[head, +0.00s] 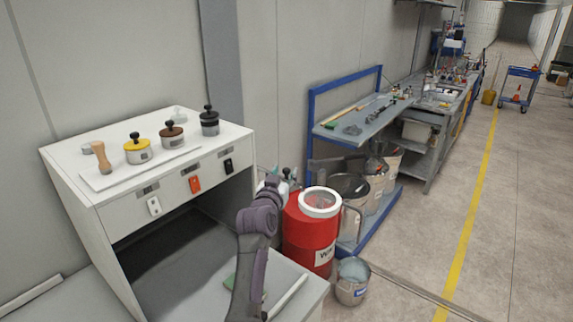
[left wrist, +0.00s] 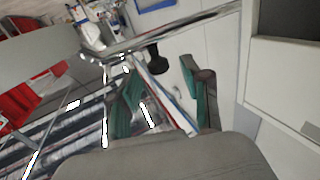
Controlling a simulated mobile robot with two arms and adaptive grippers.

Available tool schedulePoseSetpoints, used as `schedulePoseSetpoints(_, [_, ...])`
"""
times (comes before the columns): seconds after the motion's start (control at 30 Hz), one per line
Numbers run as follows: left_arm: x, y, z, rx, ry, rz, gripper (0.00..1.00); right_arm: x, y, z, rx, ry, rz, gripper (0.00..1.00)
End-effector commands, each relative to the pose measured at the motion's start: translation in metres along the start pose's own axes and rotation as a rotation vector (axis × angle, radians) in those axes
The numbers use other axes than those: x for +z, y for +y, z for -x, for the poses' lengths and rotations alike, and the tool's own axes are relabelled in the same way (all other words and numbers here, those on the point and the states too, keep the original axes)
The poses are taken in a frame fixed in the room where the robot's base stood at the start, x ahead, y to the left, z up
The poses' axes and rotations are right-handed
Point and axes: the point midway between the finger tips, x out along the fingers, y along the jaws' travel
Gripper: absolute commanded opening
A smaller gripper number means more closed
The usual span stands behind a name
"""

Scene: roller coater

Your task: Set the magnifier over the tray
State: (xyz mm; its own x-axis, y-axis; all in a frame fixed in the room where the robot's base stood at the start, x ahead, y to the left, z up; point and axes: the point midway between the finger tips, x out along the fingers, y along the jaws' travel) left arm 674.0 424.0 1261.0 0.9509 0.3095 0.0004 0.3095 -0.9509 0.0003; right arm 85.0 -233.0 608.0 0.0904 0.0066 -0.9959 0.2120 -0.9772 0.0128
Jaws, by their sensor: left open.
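A long, flat white tray (head: 140,168) lies on top of the white cabinet. A wooden-handled tool (head: 101,157) and several round pieces with black knobs stand on or by it. A white ring with a clear centre (head: 320,202) shows at the top of the red drum; I cannot tell whether it is the magnifier or a lid. My left arm (head: 258,230) rises in front of the cabinet's right side. Its fingertips are hard to make out there. In the left wrist view the left gripper (left wrist: 158,92) is open, with green pads apart. My right gripper is not seen.
The white cabinet (head: 120,215) has an open dark bay below its switches. The red drum (head: 308,238) and a metal bucket (head: 352,281) stand right of it. A blue-framed bench (head: 362,118) runs along the wall.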

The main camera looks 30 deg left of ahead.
Motion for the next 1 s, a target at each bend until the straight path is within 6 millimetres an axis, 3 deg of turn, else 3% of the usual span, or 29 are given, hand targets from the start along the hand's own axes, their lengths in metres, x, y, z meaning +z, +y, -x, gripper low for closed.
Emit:
schedulePoseSetpoints(0.23, [-0.001,0.0,-0.025,0.001,0.0,0.0,0.48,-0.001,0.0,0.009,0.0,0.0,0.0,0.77])
schedulePoseSetpoints(0.6, [0.001,0.0,-0.029,0.0,0.0,0.0,0.48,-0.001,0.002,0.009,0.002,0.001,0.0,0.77])
schedulePoseSetpoints(0.9, [0.001,0.0,-0.028,0.0,-0.001,0.0,0.0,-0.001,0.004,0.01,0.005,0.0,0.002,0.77])
schedulePoseSetpoints(1.0, [0.001,0.0,-0.028,0.0,-0.001,0.0,0.0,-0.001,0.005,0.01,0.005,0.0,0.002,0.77])
